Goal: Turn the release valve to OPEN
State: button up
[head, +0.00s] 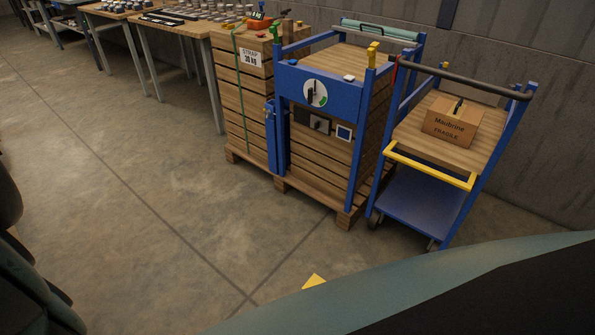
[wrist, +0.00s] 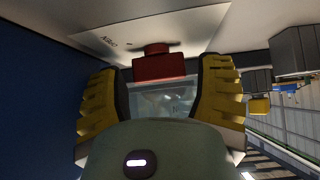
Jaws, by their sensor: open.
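A blue-framed unit stands around a slatted wooden crate in the head view. Its blue front panel (head: 290,88) carries a round white dial (head: 318,91) with a green sector and a dark pointer. Below it is a dark plate with a black handle (head: 319,125). I cannot tell which of these is the release valve, nor read any OPEN mark. In the wrist view my gripper (wrist: 160,88) is open, its two yellow ribbed fingers apart. A red block (wrist: 157,63) shows beyond and between the fingertips, against a pale panel with small unreadable lettering (wrist: 108,42). Contact cannot be told.
A blue trolley (head: 422,200) with a cardboard box (head: 451,120) stands to the right of the unit. A strapped wooden crate (head: 238,110) and workbenches (head: 180,27) stand to the left.

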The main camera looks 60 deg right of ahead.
jog(key=shift+a+f, duration=0.2)
jog(key=shift+a, duration=0.05)
jog(key=c, duration=0.9)
